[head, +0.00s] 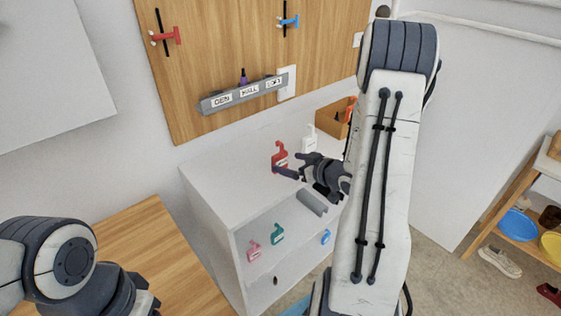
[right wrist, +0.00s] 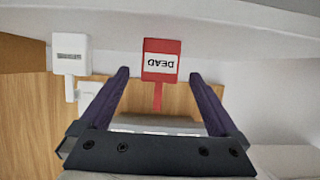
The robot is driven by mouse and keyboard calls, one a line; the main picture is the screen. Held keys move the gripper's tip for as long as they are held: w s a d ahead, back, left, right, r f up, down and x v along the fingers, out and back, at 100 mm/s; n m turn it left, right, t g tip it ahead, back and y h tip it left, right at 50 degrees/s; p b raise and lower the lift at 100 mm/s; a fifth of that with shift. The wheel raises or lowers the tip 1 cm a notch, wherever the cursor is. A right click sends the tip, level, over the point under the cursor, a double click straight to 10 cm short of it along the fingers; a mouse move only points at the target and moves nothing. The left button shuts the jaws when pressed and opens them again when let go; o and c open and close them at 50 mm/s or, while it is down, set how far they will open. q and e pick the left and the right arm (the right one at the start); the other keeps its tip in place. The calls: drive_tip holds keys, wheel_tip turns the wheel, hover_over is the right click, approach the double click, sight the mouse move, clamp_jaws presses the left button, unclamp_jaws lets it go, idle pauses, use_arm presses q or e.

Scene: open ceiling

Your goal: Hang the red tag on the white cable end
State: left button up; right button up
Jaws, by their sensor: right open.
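The red tag (head: 279,154) is upright at the top of the white cabinet in the head view. In the right wrist view the red tag (right wrist: 160,47) shows an upside-down "DEAD" label and a narrow red part below it. My right gripper (head: 293,163) is open. Its fingers (right wrist: 159,75) lie on either side of the tag's narrow part, with a gap on both sides; contact does not show. I cannot make out a white cable end for sure. My left gripper (head: 142,294) is partly in view at the lower left, and its jaws are unclear.
A white tag (head: 309,139) stands beside the red one. A grey strip (head: 245,92) labelled DEN, HALL and LOFT, with a purple piece, is on the wooden wall panel (head: 205,60). Pink (head: 253,251) and teal (head: 277,233) tags are in the open cabinet (head: 212,210). An orange-brown box (head: 333,118) stands behind.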

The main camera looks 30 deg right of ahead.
drive_tip(key=v, duration=0.4)
drive_tip(key=shift+s, duration=0.1)
idle(0.4)
